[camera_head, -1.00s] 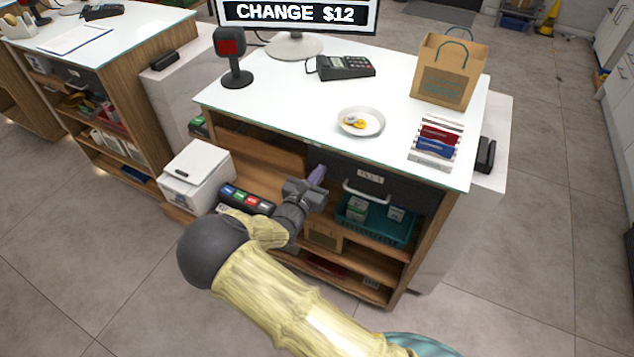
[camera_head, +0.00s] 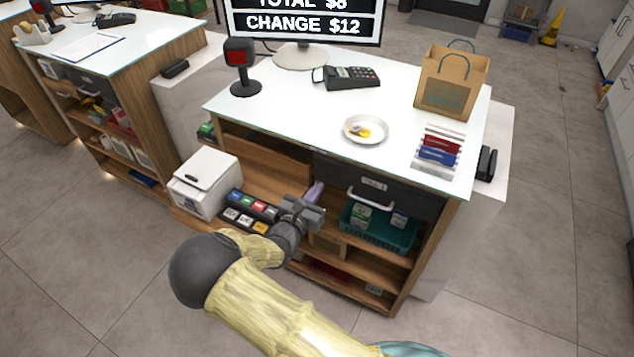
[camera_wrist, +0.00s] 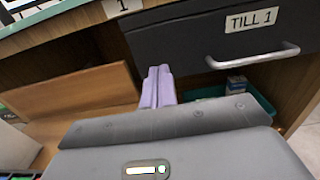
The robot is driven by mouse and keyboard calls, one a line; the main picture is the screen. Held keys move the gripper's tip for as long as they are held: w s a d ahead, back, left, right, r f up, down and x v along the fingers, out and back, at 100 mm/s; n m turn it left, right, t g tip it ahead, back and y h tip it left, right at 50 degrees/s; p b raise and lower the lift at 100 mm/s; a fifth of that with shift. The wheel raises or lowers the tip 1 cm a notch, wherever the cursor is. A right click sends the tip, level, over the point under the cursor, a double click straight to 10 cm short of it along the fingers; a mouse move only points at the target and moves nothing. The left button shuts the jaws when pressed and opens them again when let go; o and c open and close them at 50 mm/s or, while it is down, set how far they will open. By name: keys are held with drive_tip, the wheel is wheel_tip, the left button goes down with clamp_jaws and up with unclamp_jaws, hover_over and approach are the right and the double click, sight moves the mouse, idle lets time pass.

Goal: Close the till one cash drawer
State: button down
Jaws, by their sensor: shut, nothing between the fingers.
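The till one drawer (camera_head: 408,200) is a dark front under the white counter top, with a pale handle (camera_head: 370,199) and a label. In the wrist view the drawer front (camera_wrist: 190,42) reads "TILL 1" and its handle (camera_wrist: 253,58) is at the right. The front looks about level with the counter edge; I cannot tell if a small gap is left. My gripper (camera_head: 315,190) is shut and empty, just below and left of the drawer's left end. Its lilac fingers also show in the wrist view (camera_wrist: 158,87), below the drawer's left part.
A teal basket (camera_head: 380,233) with small boxes sits on the shelf under the drawer. A white box (camera_head: 205,183) and a colourful tray (camera_head: 247,210) stand left of my gripper. A coin dish (camera_head: 365,130), card terminal (camera_head: 350,77) and paper bag (camera_head: 450,80) are on the counter.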

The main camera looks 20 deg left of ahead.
drive_tip(key=s+a, duration=0.1)
drive_tip(key=s, duration=0.8)
drive_tip(key=shift+a+b, duration=0.2)
drive_tip(key=shift+b, duration=0.2)
drive_tip(key=shift+s, duration=0.15)
drive_tip(key=d+r+m+g+h+p, duration=0.25)
drive_tip(key=d+m+g, duration=0.5)
drive_tip(key=d, duration=0.45)
drive_tip(key=d+r+m+g+h+p, duration=0.3)
drive_tip(key=d+m+g, duration=0.4)
drive_tip(key=d, duration=0.6)
drive_tip(key=s+d+r+m+y+p, duration=0.2)
drive_tip(key=s+d+r+m+y, duration=0.2)
drive_tip(key=r+m, duration=0.4)
drive_tip(key=s+d+r+m+y+p, duration=0.2)
drive_tip(key=s+d+r+m+y, duration=0.2)
drive_tip(key=m, duration=0.7)
wheel_tip(320, 180, up, 4)
drive_tip(key=d, duration=0.2)
drive_tip(key=shift+s+d+g+y+p, duration=0.15)
drive_tip(key=shift+d+g+y+p, duration=0.15)
drive_tip(key=shift+g+y, duration=0.05)
